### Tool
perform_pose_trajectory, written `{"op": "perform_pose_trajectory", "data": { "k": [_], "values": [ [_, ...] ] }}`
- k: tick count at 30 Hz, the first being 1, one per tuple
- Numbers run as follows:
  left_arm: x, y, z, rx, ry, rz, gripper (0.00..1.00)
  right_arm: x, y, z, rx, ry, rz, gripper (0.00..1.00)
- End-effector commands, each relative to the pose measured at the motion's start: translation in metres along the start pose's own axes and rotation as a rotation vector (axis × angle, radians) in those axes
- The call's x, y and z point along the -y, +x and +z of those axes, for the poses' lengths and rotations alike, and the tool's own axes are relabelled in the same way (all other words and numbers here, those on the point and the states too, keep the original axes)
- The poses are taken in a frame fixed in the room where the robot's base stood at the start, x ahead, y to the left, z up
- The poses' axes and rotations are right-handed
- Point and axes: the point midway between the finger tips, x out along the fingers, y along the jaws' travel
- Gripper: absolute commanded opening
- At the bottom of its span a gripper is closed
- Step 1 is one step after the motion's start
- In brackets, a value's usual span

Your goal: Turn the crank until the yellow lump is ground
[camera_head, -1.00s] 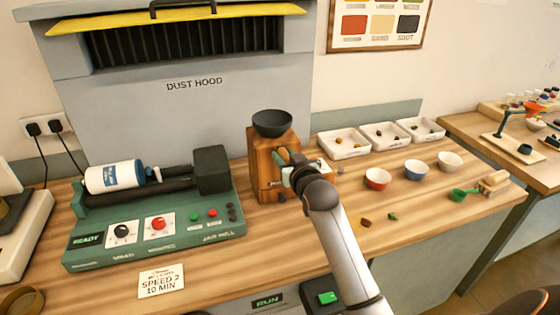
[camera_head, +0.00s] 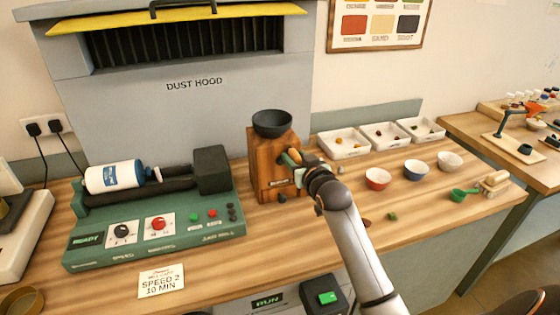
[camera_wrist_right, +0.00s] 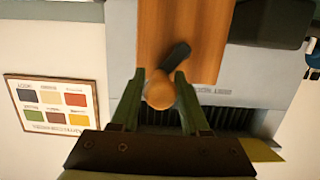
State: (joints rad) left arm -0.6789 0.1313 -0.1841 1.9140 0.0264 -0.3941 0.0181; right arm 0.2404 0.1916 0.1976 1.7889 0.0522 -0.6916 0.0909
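The wooden mill (camera_head: 262,172) stands on the table right of the jar mill, with a dark bowl-shaped hopper (camera_head: 272,124) on top. The crank's round wooden knob (camera_wrist_right: 160,90) sits between the fingers of my right gripper (camera_wrist_right: 160,82), which look closed on it from both sides. A dark crank arm (camera_wrist_right: 177,55) runs from the knob towards the mill body. In the head view my right gripper (camera_head: 302,162) is at the mill's right front side and hides part of the crank. I cannot make out a yellow lump in the hopper. My left gripper is not in view.
A green lump (camera_head: 392,216) lies in front. The jar mill (camera_head: 150,225) stands left.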

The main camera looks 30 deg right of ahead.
Motion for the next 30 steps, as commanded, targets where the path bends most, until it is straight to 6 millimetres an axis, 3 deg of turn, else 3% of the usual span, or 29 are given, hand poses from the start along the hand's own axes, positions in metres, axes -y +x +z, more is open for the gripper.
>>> {"op": "perform_pose_trajectory", "data": {
  "k": [1,7,17,30],
  "values": [
    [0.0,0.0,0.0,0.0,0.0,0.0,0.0,0.0,0.0,0.0,0.0,0.0,0.0,0.52],
    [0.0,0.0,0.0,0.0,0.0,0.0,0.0,0.0,0.0,0.0,0.0,0.001,0.0,0.75],
    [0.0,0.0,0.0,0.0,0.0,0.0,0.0,0.001,-0.004,0.001,0.0,0.001,-0.001,0.75],
    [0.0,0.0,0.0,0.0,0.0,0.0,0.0,0.001,-0.047,0.01,0.0,0.001,-0.001,0.75]
  ]
}}
